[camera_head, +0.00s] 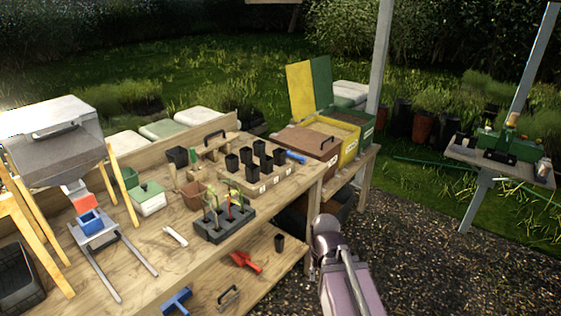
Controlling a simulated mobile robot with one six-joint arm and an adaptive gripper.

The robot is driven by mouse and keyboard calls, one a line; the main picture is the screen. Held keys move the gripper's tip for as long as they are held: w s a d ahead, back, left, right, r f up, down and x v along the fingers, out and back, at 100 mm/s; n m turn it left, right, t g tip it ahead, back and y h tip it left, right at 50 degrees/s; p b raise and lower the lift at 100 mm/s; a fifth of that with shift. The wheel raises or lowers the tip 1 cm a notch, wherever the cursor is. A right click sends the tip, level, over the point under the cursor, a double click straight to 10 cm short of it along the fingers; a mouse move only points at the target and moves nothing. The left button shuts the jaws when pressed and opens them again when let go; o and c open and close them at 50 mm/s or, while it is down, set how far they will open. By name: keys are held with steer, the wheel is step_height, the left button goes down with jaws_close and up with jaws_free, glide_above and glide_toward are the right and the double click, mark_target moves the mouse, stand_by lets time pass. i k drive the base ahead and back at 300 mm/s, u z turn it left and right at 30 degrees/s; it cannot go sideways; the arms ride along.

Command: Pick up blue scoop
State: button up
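A blue tool (178,300) lies on the lower shelf at the bottom of the view, left of a red scoop (246,262). It looks like a scoop, but its shape is too small to be sure. A second blue object (296,157) lies on the bench top by the right end of the pot rack; I cannot tell what it is. Part of my arm shows at the lower middle right, beside the bench's right end. My gripper's fingers do not show.
Lidded bins (335,135) stand behind right. A small table (497,160) is far right; gravel between is clear.

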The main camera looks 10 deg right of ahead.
mark_target(303, 159)
steer(key=z, duration=0.05)
steer(key=k, duration=0.65)
steer(key=z, duration=0.5)
steer(key=i, duration=1.8)
steer(key=u, duration=0.55)
steer(key=i, duration=0.45)
steer(key=u, duration=0.3)
